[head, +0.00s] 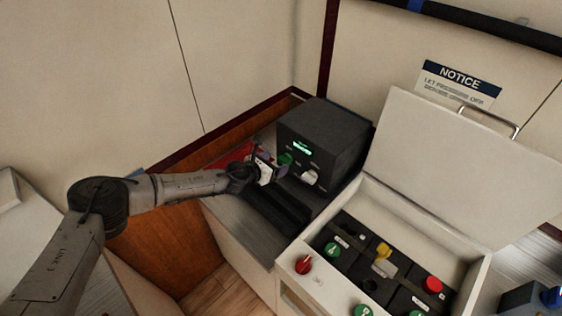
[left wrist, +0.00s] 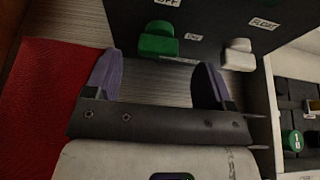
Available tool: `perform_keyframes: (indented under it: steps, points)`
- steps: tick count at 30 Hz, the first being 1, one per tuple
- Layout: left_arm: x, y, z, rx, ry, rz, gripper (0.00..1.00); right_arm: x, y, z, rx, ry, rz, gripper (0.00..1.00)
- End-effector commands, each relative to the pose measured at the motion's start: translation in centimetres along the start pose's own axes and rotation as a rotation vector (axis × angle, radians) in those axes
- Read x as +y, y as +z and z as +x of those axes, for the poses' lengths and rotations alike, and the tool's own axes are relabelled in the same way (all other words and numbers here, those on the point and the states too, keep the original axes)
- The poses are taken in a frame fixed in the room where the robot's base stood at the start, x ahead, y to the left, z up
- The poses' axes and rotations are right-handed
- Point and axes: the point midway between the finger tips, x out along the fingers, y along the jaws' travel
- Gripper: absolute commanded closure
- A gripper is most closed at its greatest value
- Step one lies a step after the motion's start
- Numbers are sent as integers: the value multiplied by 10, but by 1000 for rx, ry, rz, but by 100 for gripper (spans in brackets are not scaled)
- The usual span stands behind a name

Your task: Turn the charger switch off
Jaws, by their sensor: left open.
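The charger (head: 325,135) is a dark box with a lit green display, standing on the counter by the wall. Its front carries a green knob (head: 286,159) and a white knob (head: 309,177). In the left wrist view the green knob (left wrist: 158,40) is below an "OFF" label (left wrist: 167,2), and the white knob (left wrist: 238,56) is by a "FLOAT" label (left wrist: 265,23). My left gripper (head: 265,172) is open in front of the charger. In the wrist view its purple fingers (left wrist: 157,82) are spread wide with nothing between them; the green knob is ahead, apart from them.
An open panel box (head: 301,252) with coloured knobs and a raised white lid (head: 440,170) stands to the right. A red mat (left wrist: 45,105) lies left of the gripper. A notice sign (head: 459,82) hangs on the wall.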

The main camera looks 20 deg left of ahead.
Motion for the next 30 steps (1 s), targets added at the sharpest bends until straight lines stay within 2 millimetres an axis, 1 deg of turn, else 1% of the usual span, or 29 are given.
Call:
perform_keyframes:
  steps: [1, 3, 9, 15, 25, 30]
  points:
    - [-1, -2, 8, 1, 0, -1, 23, -1, 2, 2, -4, -2, 1, 57]
    - [0, -2, 15, 1, 1, -1, 23, -2, 5, 4, -8, -5, 3, 57]
    - [0, -1, 30, 0, 0, -1, 23, -4, 8, 7, -14, -10, 7, 57]
    - [0, -1, 36, 1, 0, -1, 23, -5, 8, 7, -13, -12, 9, 57]
    - [0, 0, 36, 1, 0, -1, 23, -4, 6, 7, -9, -9, 7, 57]
    - [0, 0, 36, 1, 0, -1, 40, -2, 6, 7, -9, -4, 1, 57]
